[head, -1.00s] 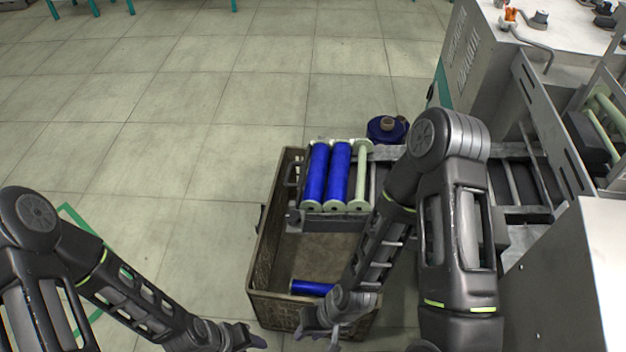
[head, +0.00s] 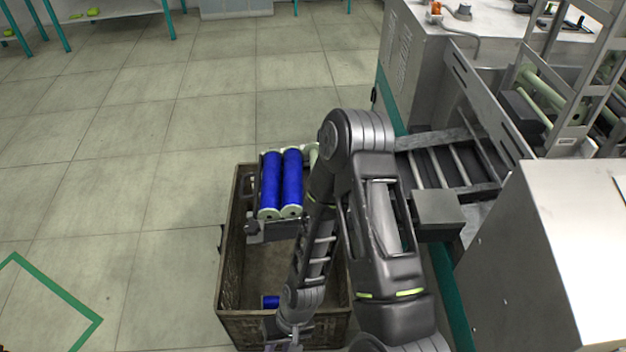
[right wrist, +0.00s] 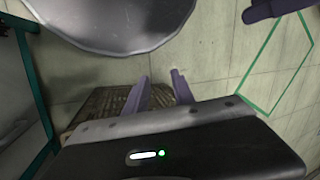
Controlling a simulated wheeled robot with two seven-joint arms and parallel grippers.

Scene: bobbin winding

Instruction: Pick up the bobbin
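Two blue bobbins, a left one (head: 269,186) and a right one (head: 292,184), lie side by side on a rack over the crate in the head view. A pale bobbin (head: 313,154) beside them is mostly hidden by my right arm. Another blue bobbin (head: 269,301) lies low in the crate (head: 226,270), partly hidden by the same arm. My right gripper is at the bottom edge of the head view, near the crate's front; in the right wrist view (right wrist: 158,92) its fingers are apart and empty. A purple-grey finger, apparently of my left gripper (right wrist: 278,8), shows at that view's top right.
A roller conveyor (head: 440,165) and a grey machine (head: 430,65) stand right of the crate. A large metal cabinet (head: 550,260) fills the lower right. The tiled floor left of the crate is clear, with a green outline (head: 60,295) on it.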

